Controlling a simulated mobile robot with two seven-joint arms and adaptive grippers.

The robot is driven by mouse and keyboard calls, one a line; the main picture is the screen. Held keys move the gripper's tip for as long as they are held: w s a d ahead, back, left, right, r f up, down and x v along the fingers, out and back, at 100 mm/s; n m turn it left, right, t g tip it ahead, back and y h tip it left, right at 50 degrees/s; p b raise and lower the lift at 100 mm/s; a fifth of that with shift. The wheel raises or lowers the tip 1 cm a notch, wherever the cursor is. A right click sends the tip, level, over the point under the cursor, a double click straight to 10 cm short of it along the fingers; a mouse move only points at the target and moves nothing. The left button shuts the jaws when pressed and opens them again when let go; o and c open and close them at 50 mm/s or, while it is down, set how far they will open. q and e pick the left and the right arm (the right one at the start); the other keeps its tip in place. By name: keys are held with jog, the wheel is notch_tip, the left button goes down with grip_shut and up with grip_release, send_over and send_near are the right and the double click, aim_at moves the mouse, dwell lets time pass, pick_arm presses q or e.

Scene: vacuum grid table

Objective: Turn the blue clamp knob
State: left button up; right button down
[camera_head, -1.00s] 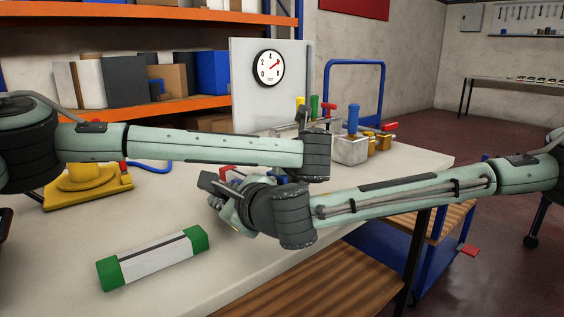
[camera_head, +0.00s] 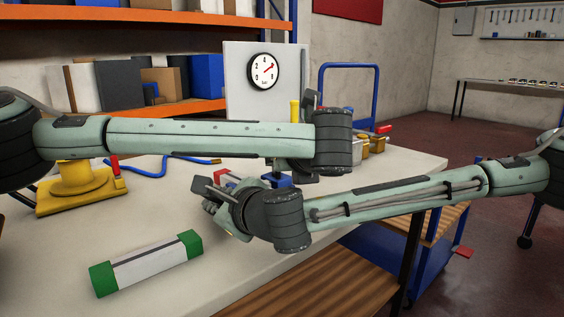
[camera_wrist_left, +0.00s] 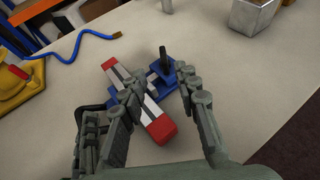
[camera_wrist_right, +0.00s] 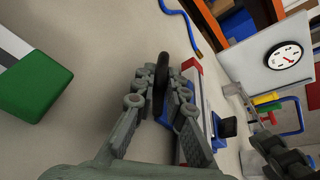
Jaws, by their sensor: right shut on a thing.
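In the head view my right gripper (camera_head: 207,190) is at the clamp's left end. My left gripper (camera_wrist_left: 158,88) is open above the clamp, its fingers apart on either side.
A green-ended white block (camera_head: 146,264) lies at the front of the table (camera_head: 60,262). A yellow device (camera_head: 80,187) and a blue hose (camera_head: 150,170) are at the left.

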pick_arm(q)
jog(key=w+r+g+h, duration=0.1)
jog(key=w+r+g, duration=0.4)
jog(key=r+g, duration=0.25)
jog(key=shift+g, duration=0.45)
jog(key=x, duration=1.2)
jog(key=shift+a+f, duration=0.1)
jog(key=shift+f, duration=0.05)
grip_shut()
